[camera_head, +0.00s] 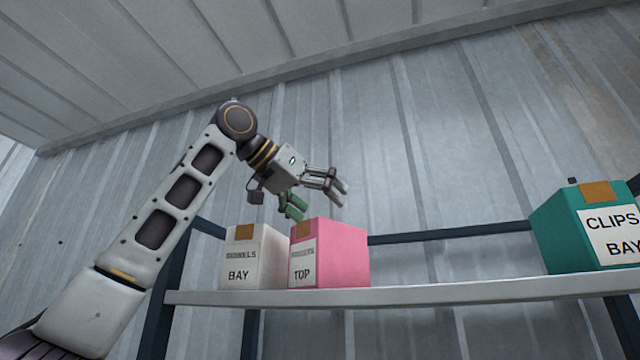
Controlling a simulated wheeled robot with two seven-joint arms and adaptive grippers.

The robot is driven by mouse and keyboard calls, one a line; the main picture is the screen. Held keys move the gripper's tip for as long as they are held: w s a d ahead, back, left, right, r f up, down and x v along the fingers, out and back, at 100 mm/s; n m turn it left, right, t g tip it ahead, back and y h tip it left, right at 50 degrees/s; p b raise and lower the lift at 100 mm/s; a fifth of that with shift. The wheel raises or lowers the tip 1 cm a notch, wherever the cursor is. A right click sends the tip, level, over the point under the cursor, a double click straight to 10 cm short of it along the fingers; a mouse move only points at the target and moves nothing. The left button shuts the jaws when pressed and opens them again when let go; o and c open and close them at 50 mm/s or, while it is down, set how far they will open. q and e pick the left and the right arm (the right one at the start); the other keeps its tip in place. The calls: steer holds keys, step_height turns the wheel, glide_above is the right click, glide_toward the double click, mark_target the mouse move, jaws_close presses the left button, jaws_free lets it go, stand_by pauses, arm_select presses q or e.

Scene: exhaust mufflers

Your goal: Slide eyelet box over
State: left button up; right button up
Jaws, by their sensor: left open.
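A pink box (335,255) stands on the shelf with tan tape on top. Its label's upper line is too blurred to read surely; the lower line reads TOP. A white box (262,258) stands close against its left side, its upper line also blurred above BAY. I cannot tell surely which box is the eyelet box. My left gripper (317,198) is open and empty above the pink box, its fingers pointing right and down. One finger has a green part. It appears apart from the boxes. My right gripper is not in view.
A teal box (565,233) labelled CLIPS BAY stands at the shelf's right. The pale shelf (450,289) has free room between the pink and teal boxes. A dark rail (450,234) runs behind. Corrugated metal wall and sloping roof enclose the place.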

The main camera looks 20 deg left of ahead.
arm_select(q)
steer(key=shift+r, duration=2.2)
steer(key=shift+r, duration=0.2)
